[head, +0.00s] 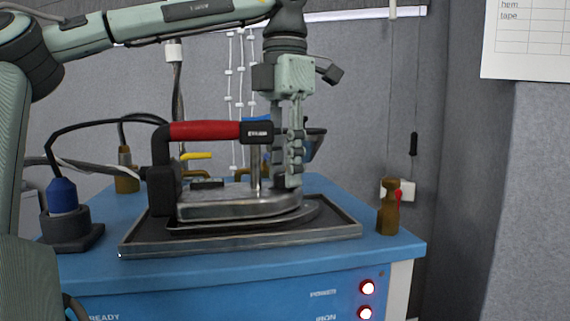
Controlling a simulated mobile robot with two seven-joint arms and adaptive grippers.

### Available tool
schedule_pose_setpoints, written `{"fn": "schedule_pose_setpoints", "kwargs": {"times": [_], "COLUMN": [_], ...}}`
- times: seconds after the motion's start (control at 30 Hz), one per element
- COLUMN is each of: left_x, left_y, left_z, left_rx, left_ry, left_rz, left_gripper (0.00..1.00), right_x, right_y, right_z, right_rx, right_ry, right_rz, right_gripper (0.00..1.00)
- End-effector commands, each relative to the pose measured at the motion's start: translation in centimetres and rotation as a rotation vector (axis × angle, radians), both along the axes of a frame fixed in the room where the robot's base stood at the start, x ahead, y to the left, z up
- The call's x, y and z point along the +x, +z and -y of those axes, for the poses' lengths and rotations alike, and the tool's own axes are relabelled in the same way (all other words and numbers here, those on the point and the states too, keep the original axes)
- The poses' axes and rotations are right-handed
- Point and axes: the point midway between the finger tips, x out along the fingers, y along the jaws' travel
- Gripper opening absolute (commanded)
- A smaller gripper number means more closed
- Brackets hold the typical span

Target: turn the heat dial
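An iron (240,203) with a red handle (205,131) and a metal body rests on a dark tray (250,243) on the blue worktop. I cannot make out a heat dial for certain; a small black part (207,184) sits on top of the iron's body, under the handle. My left gripper (291,182) points down at the front end of the iron, just right of the handle's black end. Its fingers overlap the iron's nose, and I cannot tell whether they touch it or how far apart they are. My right gripper is not in view.
A brown bottle (389,208) stands at the right edge. A blue-topped bottle (63,196) stands in a dark holder at left. Cables run behind the iron.

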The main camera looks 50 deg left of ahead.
Motion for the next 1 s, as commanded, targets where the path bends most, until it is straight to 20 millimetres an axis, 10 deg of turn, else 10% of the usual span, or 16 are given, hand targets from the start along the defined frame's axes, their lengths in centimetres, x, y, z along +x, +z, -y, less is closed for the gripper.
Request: {"fn": "schedule_pose_setpoints", "kwargs": {"times": [1.0], "left_x": [0.04], "left_y": [0.03], "left_z": [0.02], "left_rx": [-0.001], "left_ry": [-0.401], "left_rz": [0.002], "left_gripper": [0.00], "right_x": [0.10], "right_y": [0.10], "right_z": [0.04], "right_rx": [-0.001], "right_ry": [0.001], "right_rz": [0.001], "right_gripper": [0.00]}}
